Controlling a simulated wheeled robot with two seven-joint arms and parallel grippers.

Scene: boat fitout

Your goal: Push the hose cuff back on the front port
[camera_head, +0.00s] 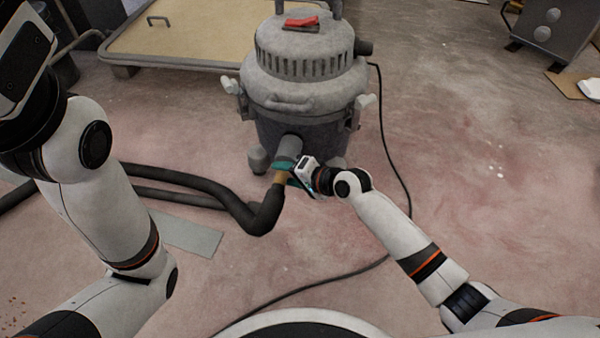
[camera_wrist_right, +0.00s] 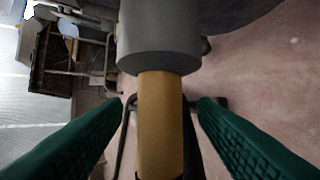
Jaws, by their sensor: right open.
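The grey shop vacuum (camera_head: 300,80) stands upright on the floor, with its grey front port (camera_head: 289,147) pointing down toward me. The tan hose cuff (camera_head: 280,178) sits at the port's mouth, at the end of the black hose (camera_head: 262,215). In the right wrist view the cuff (camera_wrist_right: 160,120) lines up with the wider grey port (camera_wrist_right: 160,42) and meets its rim; how deep it sits is hidden. My right gripper (camera_head: 287,173) is open, its green fingers on either side of the cuff with gaps. My left arm shows at left, but its fingers are out of frame.
The hose loops left across the floor past a flat grey sheet (camera_head: 190,236). A black cord (camera_head: 392,160) runs down the vacuum's right side. A tan-topped platform (camera_head: 180,45) stands behind left. The floor at right is mostly clear.

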